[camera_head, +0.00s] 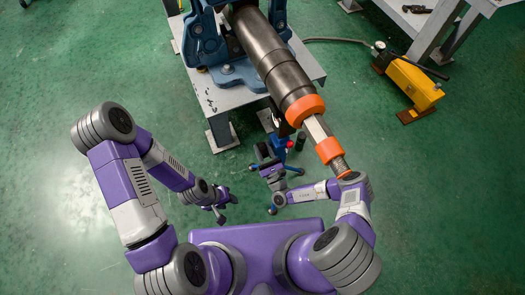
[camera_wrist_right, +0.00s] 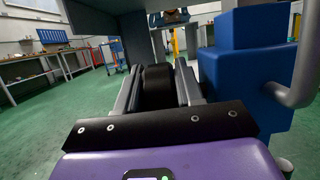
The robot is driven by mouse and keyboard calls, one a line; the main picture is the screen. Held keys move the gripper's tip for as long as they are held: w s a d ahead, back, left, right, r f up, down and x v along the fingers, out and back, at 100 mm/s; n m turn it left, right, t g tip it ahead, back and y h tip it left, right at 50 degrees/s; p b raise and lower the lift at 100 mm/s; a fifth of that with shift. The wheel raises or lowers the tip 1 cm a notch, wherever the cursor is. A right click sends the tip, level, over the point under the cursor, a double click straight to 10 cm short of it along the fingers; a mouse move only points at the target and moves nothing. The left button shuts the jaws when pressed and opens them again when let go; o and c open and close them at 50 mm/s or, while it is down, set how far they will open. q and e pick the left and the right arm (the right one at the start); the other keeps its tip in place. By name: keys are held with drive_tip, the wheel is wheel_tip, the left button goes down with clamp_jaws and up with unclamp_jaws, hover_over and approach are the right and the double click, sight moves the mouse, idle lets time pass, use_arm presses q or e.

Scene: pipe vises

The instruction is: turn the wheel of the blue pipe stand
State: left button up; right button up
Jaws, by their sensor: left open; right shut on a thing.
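The blue pipe stand (camera_head: 280,140) stands on the floor below the steel table and the long pipe, partly hidden by my right arm. Its blue body (camera_wrist_right: 245,75) fills the right side of the right wrist view. My right gripper (camera_head: 264,157) is at the stand. In the right wrist view, its fingers (camera_wrist_right: 157,88) are shut on a black rounded part between them, which looks like the stand's wheel (camera_wrist_right: 157,76). Most of the wheel is hidden by the fingers. My left gripper (camera_head: 222,207) is open and empty, lower and to the left, apart from the stand.
A long pipe (camera_head: 272,55) with orange rings overhangs a grey table (camera_head: 235,97) from a blue vise (camera_head: 205,40). A yellow device (camera_head: 412,85) with a hose lies on the floor at right. Green floor (camera_head: 60,200) is free at left.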

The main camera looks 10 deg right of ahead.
drive_tip(key=shift+s+f+t+y+b, duration=0.15)
drive_tip(key=shift+t+y+b, duration=0.1)
drive_tip(key=shift+t, duration=0.5)
drive_tip(key=shift+s+t+y+b, duration=0.15)
drive_tip(key=shift+t+y, duration=0.1)
drive_tip(key=shift+t, duration=0.5)
drive_tip(key=shift+d, duration=0.1)
drive_tip(key=o, duration=1)
drive_tip(key=shift+c, duration=0.2)
